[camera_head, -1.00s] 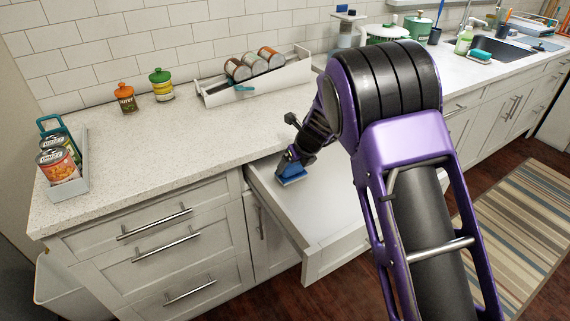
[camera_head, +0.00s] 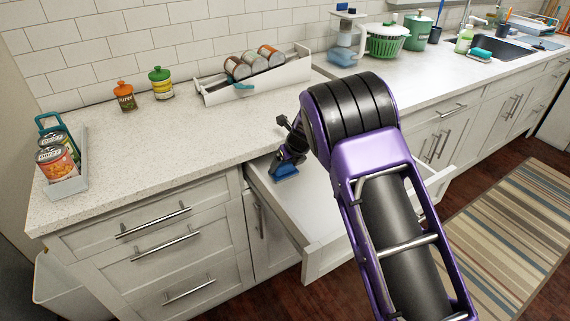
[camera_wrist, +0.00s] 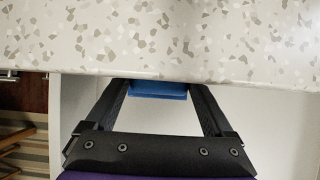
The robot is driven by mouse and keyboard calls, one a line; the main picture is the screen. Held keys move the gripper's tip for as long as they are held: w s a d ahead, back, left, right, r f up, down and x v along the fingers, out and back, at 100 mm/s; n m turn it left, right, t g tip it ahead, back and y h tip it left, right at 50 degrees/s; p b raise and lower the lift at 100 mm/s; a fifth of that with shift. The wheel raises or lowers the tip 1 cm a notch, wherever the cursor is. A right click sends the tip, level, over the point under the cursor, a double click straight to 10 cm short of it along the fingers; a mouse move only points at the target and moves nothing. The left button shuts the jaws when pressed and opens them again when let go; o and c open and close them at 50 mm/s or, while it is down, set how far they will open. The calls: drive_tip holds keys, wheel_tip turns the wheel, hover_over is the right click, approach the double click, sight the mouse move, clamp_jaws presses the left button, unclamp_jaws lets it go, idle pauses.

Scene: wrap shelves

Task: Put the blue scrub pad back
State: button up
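The blue scrub pad (camera_head: 286,172) is at my fingertips, inside the pulled-out white drawer (camera_head: 318,212), near its back left corner by the counter edge. In the wrist view the pad (camera_wrist: 158,89) sits between my two fingers, partly hidden by the speckled counter edge. My gripper (camera_head: 284,168) points down into the drawer, with its fingers against both sides of the pad; it also shows in the wrist view (camera_wrist: 160,92). I cannot tell whether the pad touches the drawer floor.
The countertop (camera_head: 180,140) overhangs the drawer's back, very close to my gripper. A white tray with cans (camera_head: 258,82) stands against the wall. A grey caddy with cans (camera_head: 68,185) is at the left. A teal sponge (camera_head: 481,54) lies by the sink. The drawer's visible floor is otherwise bare.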

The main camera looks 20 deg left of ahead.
drive_tip(key=shift+o, duration=0.8)
drive_tip(key=shift+r, duration=0.1)
drive_tip(key=p+v, duration=0.1)
drive_tip(key=v, duration=1.1)
drive_tip(key=shift+p, duration=0.4)
